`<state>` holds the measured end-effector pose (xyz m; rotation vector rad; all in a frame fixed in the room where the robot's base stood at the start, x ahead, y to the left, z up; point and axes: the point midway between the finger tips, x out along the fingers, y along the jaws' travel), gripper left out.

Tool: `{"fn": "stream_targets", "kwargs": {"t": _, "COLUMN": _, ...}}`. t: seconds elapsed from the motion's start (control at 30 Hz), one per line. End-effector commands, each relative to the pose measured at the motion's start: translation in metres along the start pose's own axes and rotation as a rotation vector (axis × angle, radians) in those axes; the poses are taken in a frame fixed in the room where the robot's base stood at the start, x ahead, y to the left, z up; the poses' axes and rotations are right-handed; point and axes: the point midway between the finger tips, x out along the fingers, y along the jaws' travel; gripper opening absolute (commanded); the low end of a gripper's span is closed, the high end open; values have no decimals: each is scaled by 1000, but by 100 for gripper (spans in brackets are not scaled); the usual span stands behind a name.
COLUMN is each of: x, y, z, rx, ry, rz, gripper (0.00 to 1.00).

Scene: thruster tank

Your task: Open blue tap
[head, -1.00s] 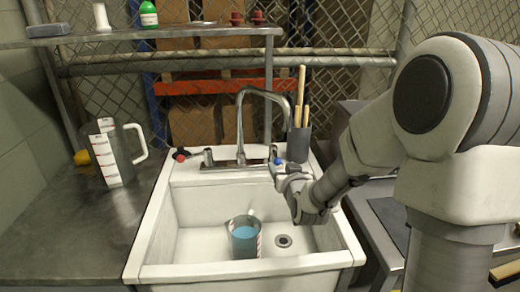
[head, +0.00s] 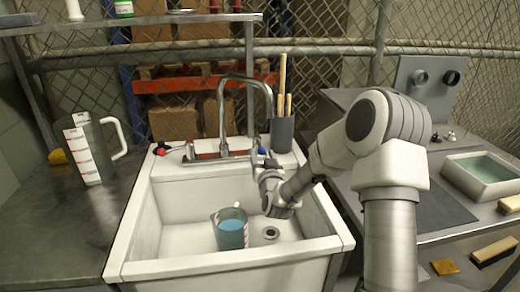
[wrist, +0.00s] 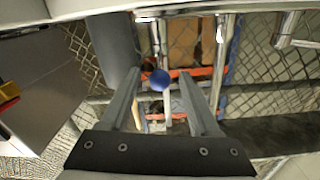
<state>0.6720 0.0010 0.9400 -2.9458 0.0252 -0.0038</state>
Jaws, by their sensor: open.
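The blue tap (head: 262,151) is a small blue knob at the right of the chrome faucet (head: 223,120), at the back rim of the white sink (head: 140,225). In the wrist view the blue knob (wrist: 159,80) lies between my two open fingers, near their tips. My gripper (head: 264,166) is right at the blue tap in the head view, and partly hides its lever. I cannot tell whether the fingers touch the knob. The red tap (head: 160,149) is at the left of the faucet, clear of my gripper.
A measuring jug with blue liquid (head: 231,232) stands in the sink beside the drain (head: 271,233). A larger clear jug (head: 86,155) stands on the left counter (head: 60,230). A dark holder with wooden handles (head: 283,134) stands close behind the blue tap.

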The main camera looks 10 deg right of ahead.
Motion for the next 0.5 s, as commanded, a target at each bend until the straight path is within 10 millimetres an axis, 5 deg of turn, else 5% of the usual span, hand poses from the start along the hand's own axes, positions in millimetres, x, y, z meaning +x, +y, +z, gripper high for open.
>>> {"fn": "stream_targets", "kwargs": {"t": 0.2, "x": 31, "y": 0, "z": 1, "rx": 1, "ry": 1, "rz": 0, "gripper": 62}}
{"fn": "stream_targets", "kwargs": {"t": 0.5, "x": 47, "y": 0, "z": 0, "rx": 0, "ry": -1, "rz": 0, "gripper": 62}}
